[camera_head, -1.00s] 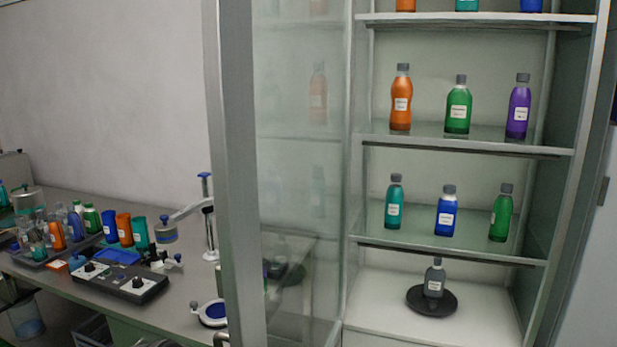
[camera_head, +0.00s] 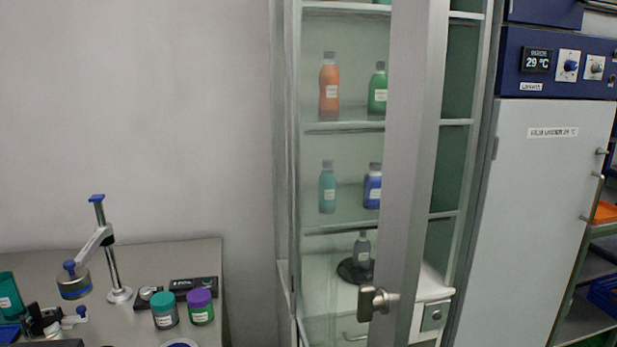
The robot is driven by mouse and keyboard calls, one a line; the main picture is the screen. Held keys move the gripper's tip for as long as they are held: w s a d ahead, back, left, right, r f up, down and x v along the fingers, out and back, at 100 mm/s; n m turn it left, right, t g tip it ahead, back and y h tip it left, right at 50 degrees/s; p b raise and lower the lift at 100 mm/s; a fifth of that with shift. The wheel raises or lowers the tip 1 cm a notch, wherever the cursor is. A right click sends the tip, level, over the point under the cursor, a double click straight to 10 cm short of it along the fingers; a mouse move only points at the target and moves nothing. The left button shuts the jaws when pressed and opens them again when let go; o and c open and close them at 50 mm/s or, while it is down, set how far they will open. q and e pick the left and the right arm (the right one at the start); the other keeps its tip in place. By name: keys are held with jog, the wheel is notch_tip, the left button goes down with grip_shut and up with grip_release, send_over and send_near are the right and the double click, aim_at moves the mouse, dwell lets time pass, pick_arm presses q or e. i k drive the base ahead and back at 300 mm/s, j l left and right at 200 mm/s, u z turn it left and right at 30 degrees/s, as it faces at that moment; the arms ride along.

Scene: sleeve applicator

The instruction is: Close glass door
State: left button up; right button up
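The glass door (camera_head: 410,150) of the cabinet stands partly open in the head view. Its grey metal frame edge runs upright in front of the shelves, and a gap shows between it and the cabinet's right side. A metal handle (camera_head: 375,302) sits low on the door frame. Behind the glass are an orange bottle (camera_head: 329,90), a green bottle (camera_head: 377,92), a teal bottle (camera_head: 327,188) and a blue bottle (camera_head: 372,188). A grey bottle (camera_head: 362,250) stands on a black disc at the bottom. Neither gripper shows.
A bench (camera_head: 190,258) at the left holds a stand with an arm (camera_head: 108,250), a teal-capped jar (camera_head: 164,311) and a purple-capped jar (camera_head: 200,307). A white incubator (camera_head: 535,210) with a blue top panel stands right of the cabinet. An orange tray (camera_head: 607,212) lies on shelving at far right.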

aim_at(418, 49)
jog(key=k+j+u, duration=0.35)
jog(key=j, duration=0.35)
jog(key=k+j+u, duration=0.2)
jog(key=k+j, duration=0.1)
jog(key=j, duration=0.1)
